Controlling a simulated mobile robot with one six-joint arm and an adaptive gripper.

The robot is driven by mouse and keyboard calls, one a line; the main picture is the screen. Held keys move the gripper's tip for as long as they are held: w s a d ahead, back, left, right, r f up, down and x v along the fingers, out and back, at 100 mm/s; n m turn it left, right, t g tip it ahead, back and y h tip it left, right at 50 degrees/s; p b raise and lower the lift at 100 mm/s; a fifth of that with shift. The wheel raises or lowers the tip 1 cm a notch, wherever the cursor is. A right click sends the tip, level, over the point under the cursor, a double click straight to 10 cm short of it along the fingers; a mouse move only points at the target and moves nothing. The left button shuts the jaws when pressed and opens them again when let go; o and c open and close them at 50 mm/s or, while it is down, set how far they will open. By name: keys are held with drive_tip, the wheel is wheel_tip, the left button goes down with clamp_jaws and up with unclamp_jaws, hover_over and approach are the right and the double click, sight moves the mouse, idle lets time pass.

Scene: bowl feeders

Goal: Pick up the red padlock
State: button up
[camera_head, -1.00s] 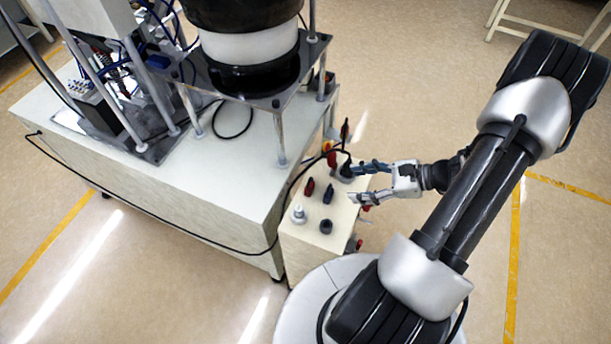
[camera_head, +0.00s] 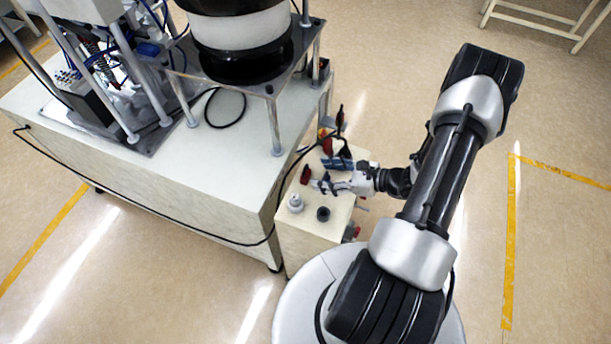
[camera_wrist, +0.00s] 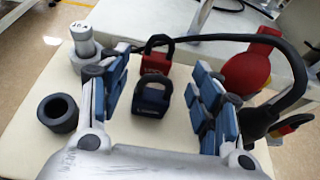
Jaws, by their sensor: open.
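The red padlock (camera_wrist: 154,63) stands upright on a white-topped box, with its dark shackle up; it shows small in the head view (camera_head: 305,174). A dark blue padlock (camera_wrist: 152,98) stands just in front of it, nearer to my wrist, and covers its lower part. My gripper (camera_head: 323,176) is open over the box, its blue-padded fingers pointing toward the red padlock. In the wrist view the fingers (camera_wrist: 160,80) stand on either side of the blue padlock, with the red padlock beyond, between the fingertips. Nothing is held.
A silver cylinder (camera_wrist: 82,40) and a black ring (camera_wrist: 58,112) stand left of the fingers. A red part (camera_wrist: 250,64) and a thick black cable (camera_wrist: 290,62) lie close on the right. The feeder bench (camera_head: 150,165) stands beside the box (camera_head: 300,240).

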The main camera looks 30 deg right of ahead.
sight(309, 174)
drive_tip(key=shift+b+x, duration=0.75)
drive_tip(key=shift+x, duration=1.95)
drive_tip(key=shift+s+a+f, duration=0.1)
drive_tip(key=shift+s, duration=0.05)
drive_tip(key=shift+c, duration=0.3)
drive_tip(key=c, duration=1.2)
